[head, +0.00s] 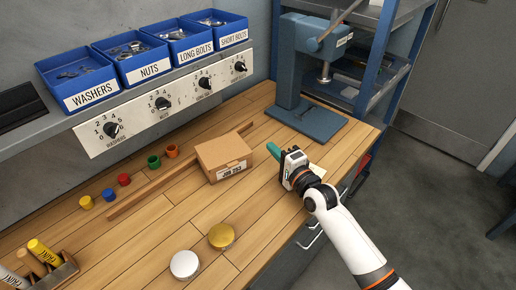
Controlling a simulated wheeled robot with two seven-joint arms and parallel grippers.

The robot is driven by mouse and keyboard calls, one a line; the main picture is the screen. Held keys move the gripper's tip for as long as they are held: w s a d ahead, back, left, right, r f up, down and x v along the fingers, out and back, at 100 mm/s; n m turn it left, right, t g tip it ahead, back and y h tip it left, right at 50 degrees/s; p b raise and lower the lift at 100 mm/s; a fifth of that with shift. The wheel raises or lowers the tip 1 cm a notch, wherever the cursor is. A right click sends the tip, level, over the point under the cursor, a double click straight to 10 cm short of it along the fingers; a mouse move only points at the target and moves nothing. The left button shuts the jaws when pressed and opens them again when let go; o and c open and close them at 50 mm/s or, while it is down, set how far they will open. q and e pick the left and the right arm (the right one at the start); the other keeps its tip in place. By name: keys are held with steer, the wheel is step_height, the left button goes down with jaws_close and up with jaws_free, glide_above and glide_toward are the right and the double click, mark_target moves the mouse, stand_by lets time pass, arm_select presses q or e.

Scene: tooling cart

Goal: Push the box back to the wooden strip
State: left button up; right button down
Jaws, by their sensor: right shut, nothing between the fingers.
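The cardboard box (224,157) with a white label on its front sits on the wooden bench top. The wooden strip (150,193) runs diagonally across the bench behind the box; its far end shows beyond the box. The box hides part of the strip, so I cannot tell whether they touch. My right gripper (274,152) is shut and empty. Its green fingertips point left, just right of the box, with a small gap seeming to lie between them. My left gripper is not in view.
A blue press (310,118) stands at the back right. A white disc (185,264) and a yellow disc (221,235) lie in front of the box. A marker holder (62,273) is at the lower left.

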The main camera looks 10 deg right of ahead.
mark_target(249, 155)
steer(key=shift+x, duration=1)
steer(key=a, duration=0.1)
steer(key=a+p, duration=0.1)
steer(key=shift+s+a+r, duration=0.1)
steer(key=shift+s+a, duration=0.2)
steer(key=shift+a, duration=0.05)
steer(key=shift+s+a, duration=0.15)
steer(key=shift+a, duration=0.4)
steer(key=shift+a+p, duration=0.8)
steer(key=shift+a, duration=0.35)
steer(key=shift+s+a, duration=0.1)
steer(key=shift+a, duration=0.4)
